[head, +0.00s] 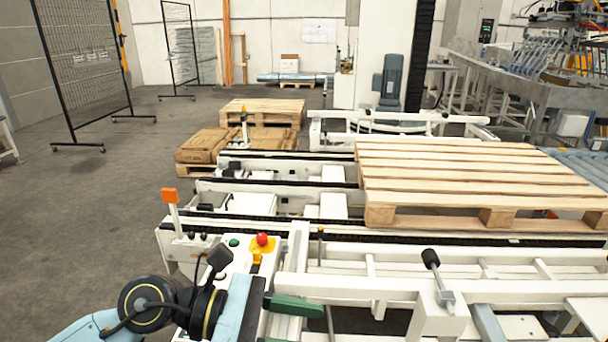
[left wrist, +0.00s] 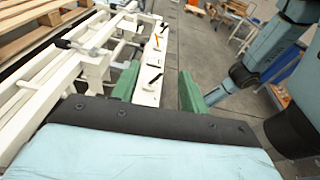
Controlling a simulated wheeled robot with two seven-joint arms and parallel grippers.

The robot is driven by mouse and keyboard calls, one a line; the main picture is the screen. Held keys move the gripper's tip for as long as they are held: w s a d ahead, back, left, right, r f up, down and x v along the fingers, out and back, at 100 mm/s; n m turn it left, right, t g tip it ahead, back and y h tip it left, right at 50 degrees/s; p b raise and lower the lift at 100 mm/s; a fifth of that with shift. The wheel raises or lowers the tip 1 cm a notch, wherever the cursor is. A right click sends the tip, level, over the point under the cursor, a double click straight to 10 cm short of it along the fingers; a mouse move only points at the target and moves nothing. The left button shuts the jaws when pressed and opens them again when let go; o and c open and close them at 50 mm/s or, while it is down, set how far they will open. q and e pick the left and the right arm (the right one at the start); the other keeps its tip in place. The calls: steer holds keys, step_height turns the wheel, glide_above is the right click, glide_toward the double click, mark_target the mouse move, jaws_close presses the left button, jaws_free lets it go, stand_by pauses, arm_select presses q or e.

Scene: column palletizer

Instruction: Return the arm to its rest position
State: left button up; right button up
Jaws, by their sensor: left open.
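My left arm reaches in from the bottom left of the head view. Its left gripper (head: 298,320) is beside the white conveyor frame (head: 390,290), just below the control panel (head: 236,262). In the left wrist view, the two green fingers of the left gripper (left wrist: 158,90) stand wide apart with nothing between them. Part of the white frame (left wrist: 145,88) shows beyond the fingers; I cannot tell whether they touch it. My right gripper is in neither view.
The panel has a red button (head: 262,239) and a green one (head: 234,243). A wooden pallet (head: 470,175) lies on the conveyor, with brown boxes (head: 203,146) and another pallet (head: 262,112) behind. A black lever (head: 431,260) rises from the frame.

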arm_select(q)
step_height(320, 180, up, 7)
steer(key=w+n+t+h, duration=0.2)
steer(key=n+t+h, duration=0.3)
steer(key=n, duration=0.3)
steer(key=w+a+n+t+y, duration=0.5)
steer(key=a+n+t+y, duration=0.2)
steer(key=n+t, duration=0.9)
steer(key=a+f+n+g+y, duration=0.5)
steer(key=a+f+n+y, duration=0.8)
steer(key=n, duration=0.7)
steer(key=s+a+f+n+g, duration=0.1)
steer(key=s+f+n+g, duration=0.9)
steer(key=s+f, duration=0.9)
step_height(320, 180, down, 22)
steer(key=s+a+m+g, duration=0.2)
steer(key=s+g, duration=0.1)
steer(key=s+a+f+g+y, duration=0.1)
steer(key=s+a+f, duration=0.3)
steer(key=s+f, duration=1.1)
steer(key=shift+s+a+m, duration=0.15)
steer(key=shift+s+m, duration=0.15)
steer(key=shift+s, duration=0.15)
